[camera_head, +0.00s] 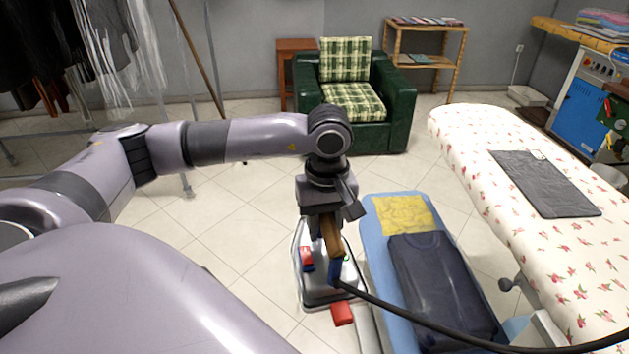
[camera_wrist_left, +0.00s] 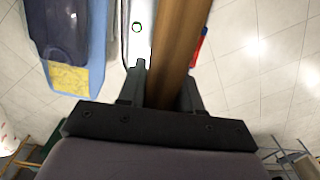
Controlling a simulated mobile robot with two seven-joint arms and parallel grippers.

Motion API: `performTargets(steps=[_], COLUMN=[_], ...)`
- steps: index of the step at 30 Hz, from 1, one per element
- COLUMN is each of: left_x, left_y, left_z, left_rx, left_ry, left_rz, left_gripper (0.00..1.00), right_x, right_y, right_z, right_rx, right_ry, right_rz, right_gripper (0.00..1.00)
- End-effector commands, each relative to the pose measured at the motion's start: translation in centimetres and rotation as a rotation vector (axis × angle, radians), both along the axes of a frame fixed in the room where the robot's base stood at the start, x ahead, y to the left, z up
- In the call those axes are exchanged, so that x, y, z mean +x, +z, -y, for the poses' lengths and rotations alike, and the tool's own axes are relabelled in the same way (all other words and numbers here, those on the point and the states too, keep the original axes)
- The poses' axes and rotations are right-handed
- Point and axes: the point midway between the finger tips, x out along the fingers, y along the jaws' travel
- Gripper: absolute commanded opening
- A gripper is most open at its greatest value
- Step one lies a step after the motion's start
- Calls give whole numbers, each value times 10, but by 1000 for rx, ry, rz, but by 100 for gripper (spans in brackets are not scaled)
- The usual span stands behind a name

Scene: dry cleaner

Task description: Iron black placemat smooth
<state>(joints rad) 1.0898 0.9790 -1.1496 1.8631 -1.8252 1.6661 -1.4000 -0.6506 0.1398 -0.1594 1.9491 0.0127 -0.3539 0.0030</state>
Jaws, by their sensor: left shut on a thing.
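The black placemat (camera_head: 545,183) lies on the floral-covered ironing table (camera_head: 470,135) at the right in the head view. Its surface looks uneven and a small pale mark shows at its far edge. My left gripper (camera_head: 328,214) is shut on the brown handle of the iron (camera_head: 332,238), left of the table and apart from the placemat. The wrist view shows the handle (camera_wrist_left: 178,50) between the fingers of the left gripper (camera_wrist_left: 163,90). A pale metal part with a dial lies below the handle. The iron's underside is hidden. My right gripper is not in view.
A blue board (camera_head: 374,225) with a dark folded garment (camera_head: 440,285) and a yellow cloth (camera_head: 404,214) stands between the iron and the table. A black cord (camera_head: 430,322) crosses low to the right. Red pieces (camera_head: 342,313) sit near the iron. A green armchair (camera_head: 375,135) stands behind.

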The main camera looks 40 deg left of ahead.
Motion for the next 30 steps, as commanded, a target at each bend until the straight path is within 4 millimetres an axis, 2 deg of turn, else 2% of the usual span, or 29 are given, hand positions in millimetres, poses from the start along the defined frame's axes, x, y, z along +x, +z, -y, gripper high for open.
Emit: performTargets(steps=[12,19,24,30], left_x=[-25,-36,-38,-38], left_y=[-88,-135,-148,-150], left_z=[58,79,81,82], left_rx=[-13,-15,-12,-12], left_ry=[-630,-874,-919,-927], left_rz=[6,8,10,11], left_gripper=[0,0,0,0], right_x=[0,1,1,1], right_y=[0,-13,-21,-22], right_z=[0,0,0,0], right_rx=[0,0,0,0], right_ry=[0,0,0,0], right_rz=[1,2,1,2], right_gripper=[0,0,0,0])
